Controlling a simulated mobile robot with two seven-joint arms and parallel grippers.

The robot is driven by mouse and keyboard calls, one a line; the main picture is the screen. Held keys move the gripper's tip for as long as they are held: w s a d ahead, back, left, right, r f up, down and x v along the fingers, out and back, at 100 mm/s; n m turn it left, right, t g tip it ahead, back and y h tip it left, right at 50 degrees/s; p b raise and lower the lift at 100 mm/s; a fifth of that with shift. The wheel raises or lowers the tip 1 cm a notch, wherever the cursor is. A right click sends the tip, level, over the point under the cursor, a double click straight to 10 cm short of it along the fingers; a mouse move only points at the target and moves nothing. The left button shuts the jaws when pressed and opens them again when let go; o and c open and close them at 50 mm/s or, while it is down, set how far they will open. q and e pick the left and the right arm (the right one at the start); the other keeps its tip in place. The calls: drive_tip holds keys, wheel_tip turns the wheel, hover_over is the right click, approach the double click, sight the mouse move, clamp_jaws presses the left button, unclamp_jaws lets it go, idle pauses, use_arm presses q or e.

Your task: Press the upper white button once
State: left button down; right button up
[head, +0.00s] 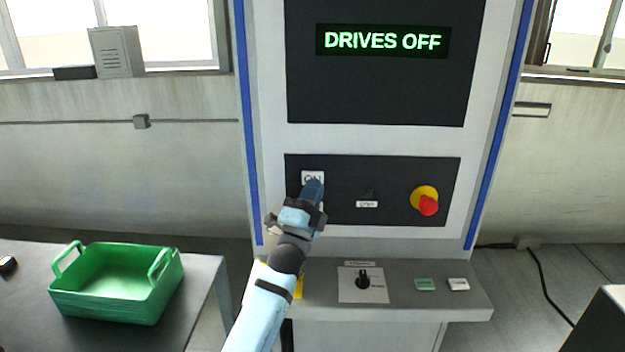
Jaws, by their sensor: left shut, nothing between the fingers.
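A white square marked "ON" (312,176) sits at the left of the dark control strip on the cabinet front. Its lower part is covered by my left gripper (314,188), so I cannot tell whether it is the button itself or a label. My left gripper is shut and empty, with its tip in front of the square's lower edge. Whether the tip touches the panel is not clear. Another white button (458,284) is lower, at the right of the sloping console. My right gripper is not in view.
The display (383,41) reads "DRIVES OFF". A red emergency button (428,205) on yellow and a small dark control (368,193) share the strip. The console (320,298) carries a black rotary knob (362,281) and green button (425,284). A green crate (105,305) stands on the left table.

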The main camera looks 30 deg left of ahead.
use_arm(q)
drive_tip(key=shift+w+a, duration=0.25)
drive_tip(key=shift+w, duration=0.1)
drive_tip(key=shift+w+a, duration=0.15)
drive_tip(key=shift+w, duration=0.2)
idle(0.6)
drive_tip(key=shift+s, duration=0.1)
drive_tip(key=shift+s+d, duration=0.4)
drive_tip(key=shift+s, duration=0.25)
drive_tip(key=s+d, duration=0.1)
drive_tip(key=s, duration=0.1)
drive_tip(key=s+d+p, duration=0.1)
drive_tip(key=s, duration=0.1)
drive_tip(key=shift+s+d, duration=0.1)
drive_tip(key=shift+d, duration=0.2)
idle(0.3)
idle(0.6)
